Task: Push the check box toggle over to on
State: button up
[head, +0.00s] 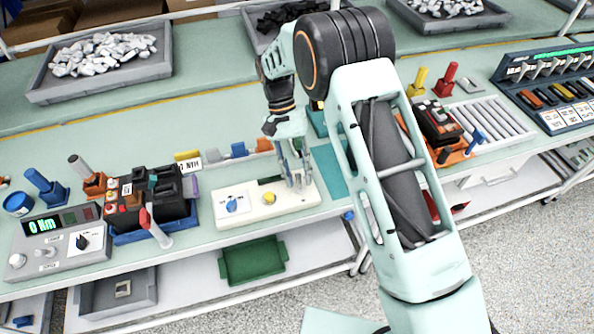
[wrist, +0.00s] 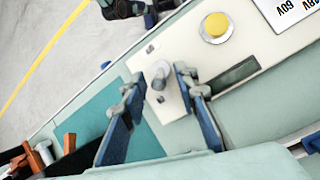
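The check box (head: 250,215) is a cream panel on the bench, with a blue knob (head: 232,205) at its left and a yellow button (head: 268,198) in the middle. It also shows in the wrist view (wrist: 262,45), with the yellow button (wrist: 215,26). Its toggle, a short grey lever (wrist: 158,78), stands near the box's end in the wrist view; in the head view my fingers hide it. My gripper (head: 299,180) is over the right end of the box. In the wrist view my gripper (wrist: 163,88) is open, its blue-grey fingers either side of the toggle; contact cannot be told.
A black breaker unit (head: 150,195) with a red-tipped lever stands left of the box, beside a grey meter (head: 62,245) reading 0 Km. A teal mat (head: 328,172) lies right of the box. An orange-based device (head: 440,130) stands farther right, beyond my arm.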

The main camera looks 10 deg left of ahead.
jog(key=v, duration=1.2)
dwell(0.6)
